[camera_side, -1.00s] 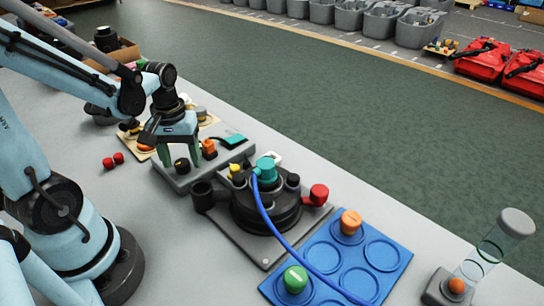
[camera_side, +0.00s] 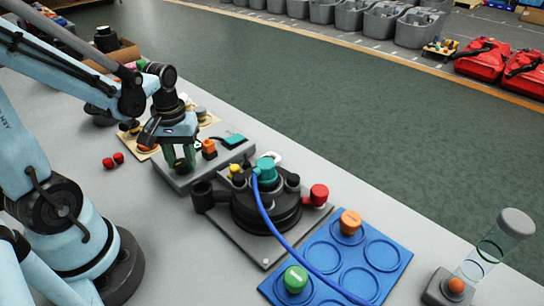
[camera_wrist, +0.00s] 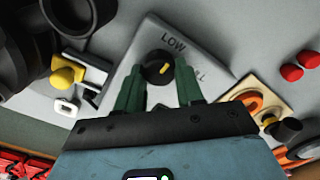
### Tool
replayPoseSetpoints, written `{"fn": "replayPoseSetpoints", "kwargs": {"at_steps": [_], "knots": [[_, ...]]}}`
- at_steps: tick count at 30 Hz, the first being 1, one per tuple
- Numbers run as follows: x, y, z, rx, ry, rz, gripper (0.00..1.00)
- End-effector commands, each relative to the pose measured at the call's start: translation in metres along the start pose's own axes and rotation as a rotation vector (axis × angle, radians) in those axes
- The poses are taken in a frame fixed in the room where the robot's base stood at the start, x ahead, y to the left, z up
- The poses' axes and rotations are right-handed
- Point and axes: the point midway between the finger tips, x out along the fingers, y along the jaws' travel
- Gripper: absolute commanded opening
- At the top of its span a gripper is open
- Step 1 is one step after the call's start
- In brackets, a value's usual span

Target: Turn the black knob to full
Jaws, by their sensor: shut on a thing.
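The black knob (camera_wrist: 156,64) is on a grey panel (camera_wrist: 128,62) in the wrist view. A yellow mark lies on its right side. The word LOW is printed above it; a second word to the right is partly covered by a finger. My gripper (camera_wrist: 159,90) has its two green fingers on either side of the knob, shut on it. In the side view my gripper (camera_side: 179,157) points down over the grey control box (camera_side: 185,185). The knob is mostly hidden between the fingers there.
A dark round tank unit (camera_side: 266,208) with a blue hose stands to the right. Red knobs (camera_side: 113,160) lie on the table at left.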

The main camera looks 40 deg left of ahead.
Motion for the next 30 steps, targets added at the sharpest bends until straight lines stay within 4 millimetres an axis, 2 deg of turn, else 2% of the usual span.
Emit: {"fn": "replayPoseSetpoints", "kwargs": {"at_steps": [8,30], "knots": [[0.0001,0.0002,-0.0002,0.149,-0.002,-0.001,0.07],[0.0003,0.0021,0.0006,0.809,0.0,-0.001,0.07]]}}
